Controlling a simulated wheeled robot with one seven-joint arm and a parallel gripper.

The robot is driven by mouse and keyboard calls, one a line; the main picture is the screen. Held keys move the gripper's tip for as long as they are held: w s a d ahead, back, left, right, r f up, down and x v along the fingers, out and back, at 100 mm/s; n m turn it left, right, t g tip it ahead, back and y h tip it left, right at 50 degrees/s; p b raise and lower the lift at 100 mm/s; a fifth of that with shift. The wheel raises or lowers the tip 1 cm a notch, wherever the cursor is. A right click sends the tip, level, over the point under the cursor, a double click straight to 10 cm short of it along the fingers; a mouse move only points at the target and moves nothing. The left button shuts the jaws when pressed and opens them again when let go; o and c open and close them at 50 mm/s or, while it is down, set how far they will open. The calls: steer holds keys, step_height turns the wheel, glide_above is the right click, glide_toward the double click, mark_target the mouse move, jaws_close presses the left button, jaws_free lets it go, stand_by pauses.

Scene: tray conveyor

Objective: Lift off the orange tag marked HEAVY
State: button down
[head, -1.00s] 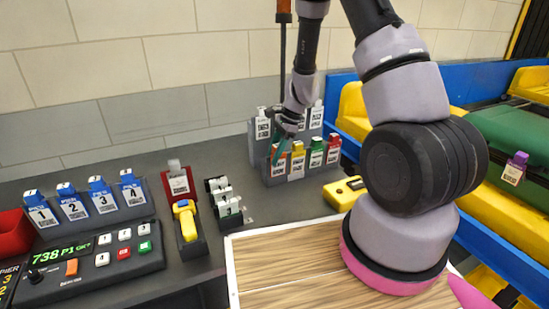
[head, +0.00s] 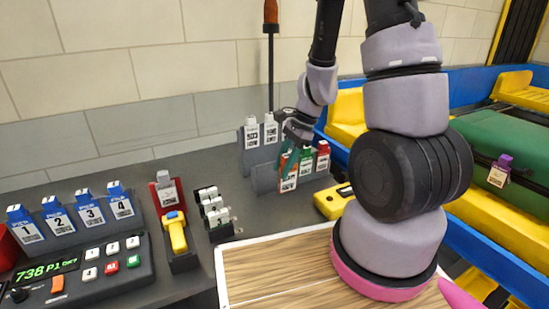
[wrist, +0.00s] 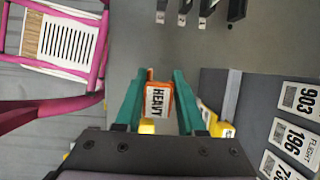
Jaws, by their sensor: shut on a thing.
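The orange tag marked HEAVY (wrist: 158,101) is between the two green fingers of my gripper (wrist: 158,92) in the wrist view, its lettering turned sideways. In the head view my gripper (head: 294,140) is shut on the orange tag (head: 288,172), which hangs in front of the tag rack (head: 264,180). The rack's leftmost front slot looks empty. The green tag (head: 306,158) and the red tag (head: 323,155) stand to the right of the held tag. The yellow tag is mostly hidden in the head view.
White number tags (head: 251,133) stand in the back row, close to my gripper. A yellow box (head: 331,203) lies right of the rack. A black stand with white tags (head: 213,212) and a red holder (head: 167,190) are at left. Dark counter between them is clear.

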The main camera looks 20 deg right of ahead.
steer(key=shift+s+d, duration=0.15)
steer(key=shift+s, duration=0.45)
steer(key=shift+r, duration=0.15)
steer(key=shift+r, duration=3.1)
